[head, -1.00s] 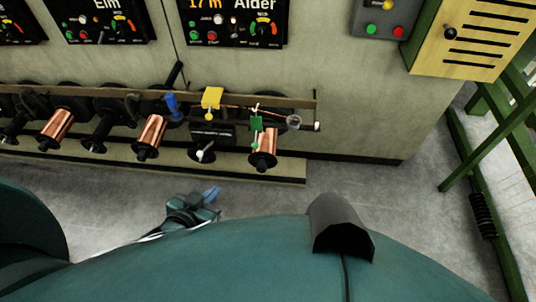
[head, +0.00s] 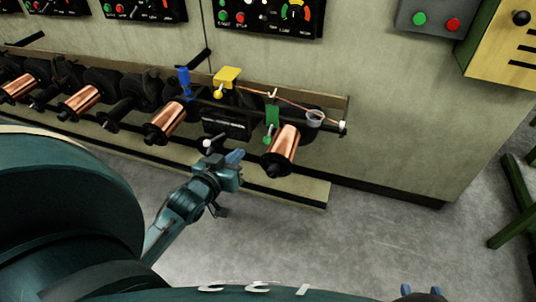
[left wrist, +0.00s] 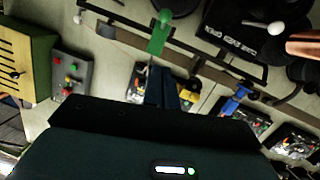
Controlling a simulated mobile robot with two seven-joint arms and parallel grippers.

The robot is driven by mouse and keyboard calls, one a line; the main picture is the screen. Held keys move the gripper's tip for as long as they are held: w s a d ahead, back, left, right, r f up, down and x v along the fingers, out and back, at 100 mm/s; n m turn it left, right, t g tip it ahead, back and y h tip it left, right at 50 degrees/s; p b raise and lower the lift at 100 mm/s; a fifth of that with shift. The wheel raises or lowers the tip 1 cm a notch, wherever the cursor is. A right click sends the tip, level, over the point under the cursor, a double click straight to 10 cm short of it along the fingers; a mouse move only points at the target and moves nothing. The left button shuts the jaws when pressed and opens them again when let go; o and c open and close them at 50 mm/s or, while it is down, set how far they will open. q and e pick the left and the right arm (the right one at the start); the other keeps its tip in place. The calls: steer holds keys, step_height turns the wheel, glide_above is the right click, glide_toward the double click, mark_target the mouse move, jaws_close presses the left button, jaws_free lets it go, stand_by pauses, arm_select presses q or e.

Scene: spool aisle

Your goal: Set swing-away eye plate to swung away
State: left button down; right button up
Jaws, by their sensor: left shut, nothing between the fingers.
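A green plate with a green ball knob (head: 271,120), which looks like the eye plate, hangs upright at the rail, beside the upper end of the rightmost copper spool (head: 283,146). A copper wire passes near its top. In the left wrist view the green plate (left wrist: 158,36) stands just beyond my fingertips. My left gripper (head: 235,156) is shut and empty, in front of the rail, left of that spool and lower than the plate. It also shows in the left wrist view (left wrist: 160,85). My right gripper (head: 421,292) shows only its fingertips, spread apart, at the bottom edge.
A yellow block (head: 227,76), a blue clamp (head: 184,82) and a white-knobbed lever (head: 207,143) sit left of the plate. A grey ring (head: 315,117) is to its right. Several spools line the rail. Open floor (head: 330,240) lies in front.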

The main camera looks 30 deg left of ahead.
arm_select(q)
steer(key=shift+w+f, duration=0.1)
steer(key=shift+f, duration=0.05)
arm_select(e)
steer(key=shift+f, duration=0.1)
arm_select(q)
steer(key=b, duration=0.3)
glide_toward(269, 134)
step_height(269, 134, up, 2)
steer(key=w, duration=0.1)
steer(key=w+f+b, duration=0.2)
steer(key=w, duration=0.1)
steer(key=shift+w+a+f, duration=0.1)
steer(key=shift+a+f, duration=0.15)
steer(key=shift+f, duration=0.1)
arm_select(e)
steer(key=n+t+y, duration=0.1)
steer(key=a+n+t+y, duration=0.1)
steer(key=t, duration=0.1)
steer(key=shift+w+a, duration=0.2)
steer(key=shift+w, duration=0.15)
